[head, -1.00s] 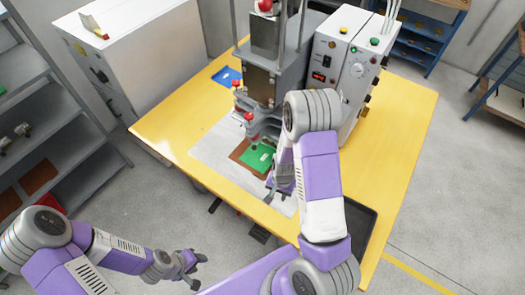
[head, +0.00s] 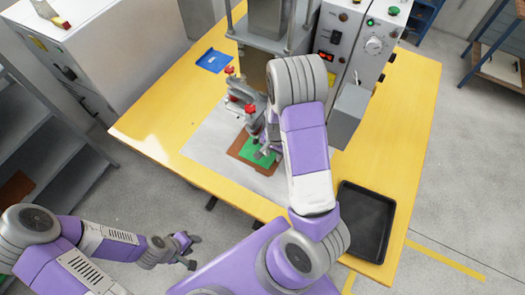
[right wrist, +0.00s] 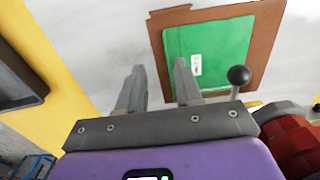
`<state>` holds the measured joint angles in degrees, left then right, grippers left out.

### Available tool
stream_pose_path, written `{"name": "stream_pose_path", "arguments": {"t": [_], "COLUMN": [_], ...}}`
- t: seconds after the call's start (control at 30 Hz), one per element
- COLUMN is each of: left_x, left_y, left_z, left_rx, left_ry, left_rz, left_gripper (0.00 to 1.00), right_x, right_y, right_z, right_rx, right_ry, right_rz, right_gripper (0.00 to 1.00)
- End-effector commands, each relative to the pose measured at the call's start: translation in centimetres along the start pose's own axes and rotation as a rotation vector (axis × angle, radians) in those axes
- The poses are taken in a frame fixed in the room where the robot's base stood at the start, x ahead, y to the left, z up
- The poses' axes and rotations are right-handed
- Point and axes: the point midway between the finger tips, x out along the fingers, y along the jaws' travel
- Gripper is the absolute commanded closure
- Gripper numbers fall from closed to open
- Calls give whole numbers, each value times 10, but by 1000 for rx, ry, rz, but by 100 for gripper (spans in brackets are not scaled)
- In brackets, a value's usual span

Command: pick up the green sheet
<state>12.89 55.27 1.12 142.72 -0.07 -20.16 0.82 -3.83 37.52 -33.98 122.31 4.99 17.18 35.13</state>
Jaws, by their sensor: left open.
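The green sheet (head: 248,153) lies on a brown board (head: 236,146) on the table's pale mat, below the press. My right gripper (head: 266,153) hangs over the sheet's right part and hides some of it. In the right wrist view the green sheet (right wrist: 225,45), with a small white label, lies beyond the fingertips inside the brown board's (right wrist: 275,25) border. There my right gripper (right wrist: 158,66) is open, with nothing between its fingers; its right finger overlaps the sheet's near left edge. My left gripper (head: 192,252) is open and empty, low at the left, away from the table.
Clamps with red knobs (head: 250,108) stand right behind the sheet, and a black ball knob (right wrist: 238,75) is close to my right fingers. A control box (head: 362,40) stands behind right. A black tray (head: 366,222) and a blue tray (head: 212,60) lie on the yellow table (head: 405,120).

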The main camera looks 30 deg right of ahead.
Motion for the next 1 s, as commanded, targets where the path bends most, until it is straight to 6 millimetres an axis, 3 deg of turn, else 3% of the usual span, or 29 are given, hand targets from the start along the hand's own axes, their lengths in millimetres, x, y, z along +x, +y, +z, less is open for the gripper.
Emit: {"name": "stream_pose_path", "arguments": {"t": [0.63,0.97,1.0], "left_x": [22,22,22], "left_y": [-8,-8,-8], "left_z": [-1,-1,-1], "left_rx": [0,0,0], "left_ry": [1,1,1], "left_rz": [0,0,0], "left_gripper": [57,57,57], "right_x": [77,83,82], "right_y": [-8,-9,-9], "right_z": [0,0,0], "right_rx": [0,-1,-1], "right_ry": [-1,0,0], "right_rz": [1,-1,-1], "right_gripper": [65,65,71]}}
